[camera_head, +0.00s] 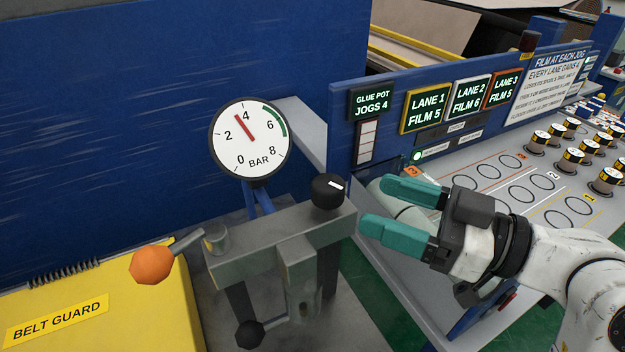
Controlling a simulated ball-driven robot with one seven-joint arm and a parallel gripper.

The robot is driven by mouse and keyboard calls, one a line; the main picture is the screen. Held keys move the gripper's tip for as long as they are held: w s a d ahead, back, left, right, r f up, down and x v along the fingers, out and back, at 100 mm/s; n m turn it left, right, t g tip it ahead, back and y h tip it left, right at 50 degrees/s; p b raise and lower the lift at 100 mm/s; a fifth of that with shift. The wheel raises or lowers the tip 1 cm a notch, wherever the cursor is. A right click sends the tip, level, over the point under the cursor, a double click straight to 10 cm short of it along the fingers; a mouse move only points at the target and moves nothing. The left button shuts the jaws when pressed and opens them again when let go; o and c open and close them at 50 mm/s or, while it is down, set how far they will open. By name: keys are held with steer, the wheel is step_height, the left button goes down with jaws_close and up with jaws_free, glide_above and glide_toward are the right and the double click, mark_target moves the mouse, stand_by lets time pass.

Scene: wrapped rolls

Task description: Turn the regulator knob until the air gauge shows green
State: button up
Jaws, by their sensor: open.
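The air gauge (250,139) is a round white dial marked 0 to 8 BAR. Its red needle points just short of the 4, outside the green band on the dial's upper right edge. The regulator knob (327,190) is black with a white mark, on top of a grey metal bracket (281,238) below and right of the gauge. My gripper (377,207) has two teal fingers, spread apart and empty. It appears just right of the knob in the picture, pointing left, with no visible contact.
An orange ball-ended lever (152,265) and a yellow belt guard (100,310) are at left. A black ball handle (250,334) hangs below the bracket. A blue panel with lit lane signs (426,107) and a table of several rolls (570,160) stand at right.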

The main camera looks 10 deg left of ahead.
mark_target(314, 178)
steer(key=shift+n+g, duration=0.3)
steer(key=x, duration=0.3)
steer(key=p+x, duration=0.1)
steer(key=x, duration=0.3)
steer(key=r+p+x, duration=0.1)
steer(key=x, duration=0.2)
steer(key=shift+a, duration=0.25)
steer(key=shift+s, duration=0.1)
steer(key=c, duration=1)
steer(key=shift+o, duration=0.2)
